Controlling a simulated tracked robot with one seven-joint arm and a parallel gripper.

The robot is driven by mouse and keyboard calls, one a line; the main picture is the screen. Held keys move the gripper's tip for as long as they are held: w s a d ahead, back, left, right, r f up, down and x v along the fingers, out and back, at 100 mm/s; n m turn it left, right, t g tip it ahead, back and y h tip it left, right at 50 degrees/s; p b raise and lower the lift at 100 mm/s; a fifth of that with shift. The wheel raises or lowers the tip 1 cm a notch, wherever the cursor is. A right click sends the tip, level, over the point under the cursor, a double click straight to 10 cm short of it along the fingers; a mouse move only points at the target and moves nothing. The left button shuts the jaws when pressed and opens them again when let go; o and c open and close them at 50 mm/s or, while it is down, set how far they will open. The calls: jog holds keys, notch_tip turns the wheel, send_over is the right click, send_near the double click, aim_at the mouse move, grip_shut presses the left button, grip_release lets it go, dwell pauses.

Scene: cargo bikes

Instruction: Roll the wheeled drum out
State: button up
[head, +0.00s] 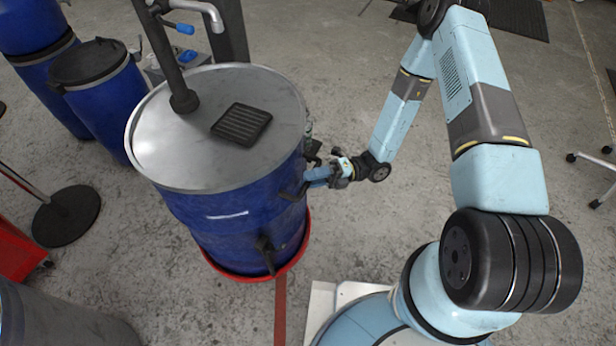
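The wheeled drum (225,215) is a large blue drum with a silver metal lid (170,135), standing upright left of centre. It stands in a red round base (290,265); no wheels show. My gripper (312,172) is at the drum's upper right side, at the end of my light blue arm reaching in from the right. The fingertips are small and partly lost against dark parts on the drum's side, so I cannot tell whether they touch or grip anything there. A dark fitting (265,250) sticks out low on the drum's front.
A dark post with a tap (200,12) rises at the lid's back edge. Blue drums (105,95) stand behind left. A round black stand base (66,215), a red object (18,240) and a grey drum (60,318) are at left. Concrete floor beyond my arm is mostly clear.

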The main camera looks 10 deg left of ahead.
jog(key=v, duration=1.3)
jog(key=shift+w+d, duration=0.2)
jog(key=shift+d, duration=0.15)
jog(key=d+r+n+t+h, duration=0.1)
jog(key=d+r+n+h, duration=0.25)
jog(key=r+n, duration=0.45)
jog(key=d+r+n+t+h, duration=0.1)
jog(key=d+r+n+h, duration=0.2)
jog(key=r, duration=0.8)
jog(key=d+r+n+t+h, duration=0.1)
jog(key=d+r+n+h, duration=0.1)
jog(key=r+n+h, duration=0.6)
jog(key=s+d+r+n+t+h, duration=0.1)
jog(key=s+d+r+n+t, duration=0.2)
jog(key=r, duration=0.4)
jog(key=s+d+r+n+t+h, duration=0.1)
jog(key=s+d+r+n+t, duration=0.2)
jog(key=s+r+t, duration=0.2)
jog(key=s+d+r+n+t+h, duration=0.1)
jog(key=s+d+r+n+t, duration=0.2)
jog(key=s+r, duration=0.3)
notch_tip(320, 180, up, 5)
jog(key=shift+f+n+t, duration=0.2)
jog(key=shift+n+t, duration=0.2)
jog(key=shift+w+a, duration=0.1)
jog(key=shift+a, duration=0.05)
